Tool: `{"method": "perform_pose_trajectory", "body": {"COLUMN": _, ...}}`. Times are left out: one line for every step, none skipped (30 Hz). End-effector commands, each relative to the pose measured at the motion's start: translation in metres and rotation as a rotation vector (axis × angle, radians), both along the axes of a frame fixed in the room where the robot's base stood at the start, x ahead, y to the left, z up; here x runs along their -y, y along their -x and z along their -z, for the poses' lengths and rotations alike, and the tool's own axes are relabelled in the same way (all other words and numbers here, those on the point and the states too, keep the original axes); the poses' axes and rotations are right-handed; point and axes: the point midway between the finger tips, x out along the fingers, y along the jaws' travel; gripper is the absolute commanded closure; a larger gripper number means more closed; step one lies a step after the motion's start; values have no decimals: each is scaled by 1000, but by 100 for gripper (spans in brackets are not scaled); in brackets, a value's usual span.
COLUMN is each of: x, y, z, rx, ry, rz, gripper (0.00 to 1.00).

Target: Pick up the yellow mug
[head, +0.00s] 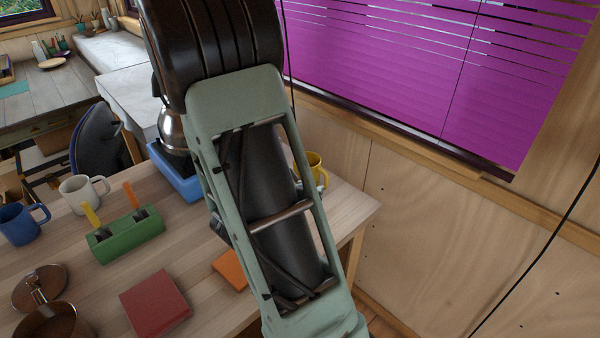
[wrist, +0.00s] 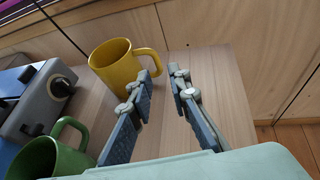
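The yellow mug (wrist: 113,66) stands upright on the wooden table (wrist: 215,95), near its far edge, in the wrist view. Its handle points right, and the end of the handle is close to the left fingertip. I cannot tell whether the left finger touches the handle.
A green mug (wrist: 45,160) and a grey device with a knob (wrist: 40,102) stand left of the gripper. A wall rises behind the table.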

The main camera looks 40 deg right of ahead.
Motion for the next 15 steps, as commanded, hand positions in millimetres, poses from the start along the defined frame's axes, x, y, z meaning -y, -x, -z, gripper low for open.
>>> {"method": "perform_pose_trajectory", "body": {"x": 2, "y": 1, "z": 0, "rx": -12, "ry": 7, "rz": -11, "gripper": 83}}
{"method": "perform_pose_trajectory", "body": {"x": 3, "y": 0, "z": 0, "rx": -16, "ry": 10, "rz": -18, "gripper": 83}}
{"method": "perform_pose_trajectory", "body": {"x": 5, "y": -1, "z": 1, "rx": -21, "ry": 13, "rz": -23, "gripper": 83}}
{"method": "perform_pose_trajectory", "body": {"x": 9, "y": -1, "z": 3, "rx": -22, "ry": 14, "rz": -25, "gripper": 83}}
{"method": "perform_pose_trajectory", "body": {"x": 13, "y": -3, "z": 4, "rx": -24, "ry": 14, "rz": -25, "gripper": 83}}
{"method": "perform_pose_trajectory", "body": {"x": 18, "y": -5, "z": 7, "rx": -24, "ry": 14, "rz": -25, "gripper": 83}}
{"method": "perform_pose_trajectory", "body": {"x": 23, "y": -6, "z": 9, "rx": -24, "ry": 14, "rz": -26, "gripper": 83}}
{"method": "perform_pose_trajectory", "body": {"x": 27, "y": -8, "z": 11, "rx": -24, "ry": 14, "rz": -24, "gripper": 83}}
{"method": "perform_pose_trajectory", "body": {"x": 32, "y": -10, "z": 14, "rx": -24, "ry": 14, "rz": -26, "gripper": 83}}
{"method": "perform_pose_trajectory", "body": {"x": 36, "y": -11, "z": 15, "rx": -23, "ry": 15, "rz": -25, "gripper": 83}}
{"method": "perform_pose_trajectory", "body": {"x": 40, "y": -13, "z": 16, "rx": -22, "ry": 15, "rz": -26, "gripper": 83}}
{"method": "perform_pose_trajectory", "body": {"x": 44, "y": -14, "z": 18, "rx": -22, "ry": 14, "rz": -26, "gripper": 83}}
{"method": "perform_pose_trajectory", "body": {"x": 46, "y": -15, "z": 20, "rx": -22, "ry": 14, "rz": -26, "gripper": 83}}
{"method": "perform_pose_trajectory", "body": {"x": 47, "y": -16, "z": 20, "rx": -22, "ry": 13, "rz": -27, "gripper": 83}}
{"method": "perform_pose_trajectory", "body": {"x": 49, "y": -17, "z": 21, "rx": -20, "ry": 13, "rz": -27, "gripper": 83}}
